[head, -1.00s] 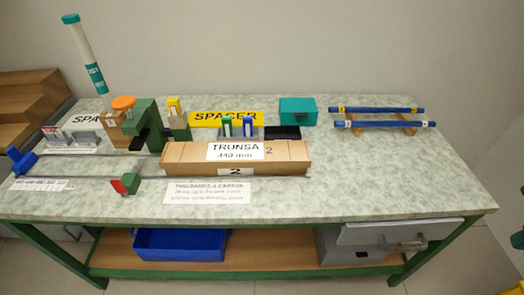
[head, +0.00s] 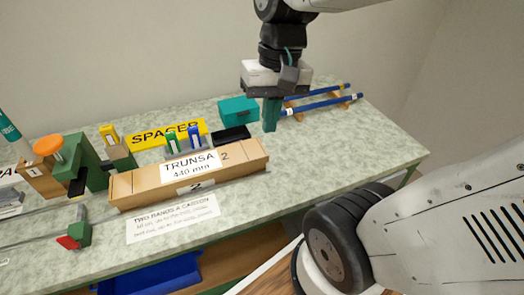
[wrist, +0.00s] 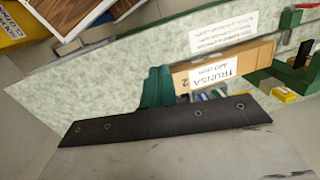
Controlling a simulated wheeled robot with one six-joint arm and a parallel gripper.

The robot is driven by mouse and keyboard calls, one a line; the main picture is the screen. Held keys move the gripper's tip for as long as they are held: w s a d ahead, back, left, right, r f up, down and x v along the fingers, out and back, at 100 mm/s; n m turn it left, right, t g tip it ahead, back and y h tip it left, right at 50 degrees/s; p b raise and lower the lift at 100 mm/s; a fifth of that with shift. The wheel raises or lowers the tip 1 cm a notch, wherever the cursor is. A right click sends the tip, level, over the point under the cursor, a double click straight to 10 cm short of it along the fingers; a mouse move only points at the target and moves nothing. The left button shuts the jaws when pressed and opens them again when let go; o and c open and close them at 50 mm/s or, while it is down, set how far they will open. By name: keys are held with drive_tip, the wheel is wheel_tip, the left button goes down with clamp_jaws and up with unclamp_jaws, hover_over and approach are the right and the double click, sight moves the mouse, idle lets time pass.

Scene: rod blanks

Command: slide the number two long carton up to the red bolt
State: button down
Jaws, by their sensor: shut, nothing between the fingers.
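The long brown carton (head: 235,172) marked 2 and "TRUNSA 440 mm" lies flat on the bench. It also shows in the wrist view (wrist: 262,52). The red bolt (head: 67,242) sits on a green block at the front left, apart from the carton's left end; a red piece also shows in the wrist view (wrist: 306,6). My gripper (head: 270,128) has its teal fingers shut and empty, pointing down. In the head view it appears just beyond the carton's right end; I cannot tell its exact height. The fingers also show in the wrist view (wrist: 157,88).
A teal box (head: 238,110) and a black tray (head: 231,135) stand behind the carton. Blue rods (head: 322,105) lie on wooden rests at the back right. A green clamp with an orange knob (head: 48,148) stands at the left. The bench right of the carton is clear.

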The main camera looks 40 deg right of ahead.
drive_tip(key=w+d+f+m+y, duration=0.5)
drive_tip(key=w+d+f+m, duration=0.4)
drive_tip(key=w+d, duration=0.15)
drive_tip(key=d+f+m+t, duration=0.1)
drive_tip(key=d+f+m, duration=0.1)
drive_tip(key=d+f, duration=0.2)
drive_tip(key=d+f+m+y, duration=0.1)
drive_tip(key=d+f+m, duration=0.2)
drive_tip(key=d, duration=0.1)
drive_tip(key=d+f+m+t+y, duration=0.1)
drive_tip(key=d+f+m, duration=0.2)
drive_tip(key=d+f, duration=0.1)
drive_tip(key=shift+w+d+f+t, duration=0.15)
drive_tip(key=shift+w+f+t, duration=0.15)
drive_tip(key=shift+w+f, duration=0.1)
approach(272, 158)
drive_tip(key=x, duration=0.5)
drive_tip(key=shift+s+f, duration=0.1)
drive_tip(key=shift+f, duration=0.05)
drive_tip(key=a, duration=0.1)
drive_tip(key=w+a, duration=0.1)
drive_tip(key=a, duration=0.1)
drive_tip(key=shift+a, duration=0.25)
drive_tip(key=shift+w+a, duration=0.1)
drive_tip(key=shift+a, duration=0.25)
drive_tip(key=shift+a, duration=0.1)
